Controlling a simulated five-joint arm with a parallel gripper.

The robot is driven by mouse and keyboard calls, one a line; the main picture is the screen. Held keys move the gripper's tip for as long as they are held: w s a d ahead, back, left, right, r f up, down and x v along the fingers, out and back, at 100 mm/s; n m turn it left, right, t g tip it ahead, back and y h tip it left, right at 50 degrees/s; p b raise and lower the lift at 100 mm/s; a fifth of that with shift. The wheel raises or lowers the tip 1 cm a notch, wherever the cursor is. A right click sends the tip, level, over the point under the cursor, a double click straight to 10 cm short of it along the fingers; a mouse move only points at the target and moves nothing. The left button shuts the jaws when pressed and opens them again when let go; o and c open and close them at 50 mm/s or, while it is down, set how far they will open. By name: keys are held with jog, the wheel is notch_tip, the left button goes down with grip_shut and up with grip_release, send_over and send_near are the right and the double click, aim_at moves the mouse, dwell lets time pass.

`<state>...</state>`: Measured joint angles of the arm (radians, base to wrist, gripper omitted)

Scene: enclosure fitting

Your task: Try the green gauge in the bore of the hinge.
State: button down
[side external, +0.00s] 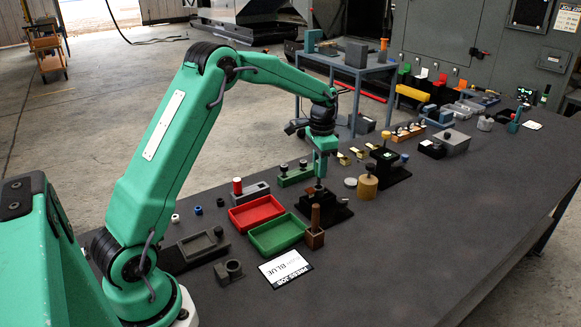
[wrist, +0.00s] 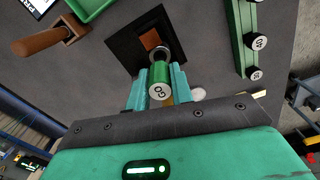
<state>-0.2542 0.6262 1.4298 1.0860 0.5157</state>
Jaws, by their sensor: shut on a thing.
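My gripper (side external: 320,174) points down over a black base (side external: 337,210) and is shut on the green gauge (wrist: 159,83), whose near end reads "GO". In the wrist view the gauge sits between my two teal fingers (wrist: 160,92), with its steel end (wrist: 162,54) pointing at a copper-brown part (wrist: 150,38) on the black base. I take this part to be the hinge. The steel end overlaps its edge in the picture. The bore is hidden, and I cannot tell whether the steel end is inside or above it.
A green rack (side external: 296,176) with black-topped gauges stands behind left. A red tray (side external: 257,213) and a green tray (side external: 277,236) lie left, beside a brown-handled block (side external: 315,231). A brass cylinder (side external: 367,188) stands right. The front right table top is clear.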

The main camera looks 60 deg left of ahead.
jog(key=shift+r, duration=0.1)
jog(key=shift+r, duration=1.9)
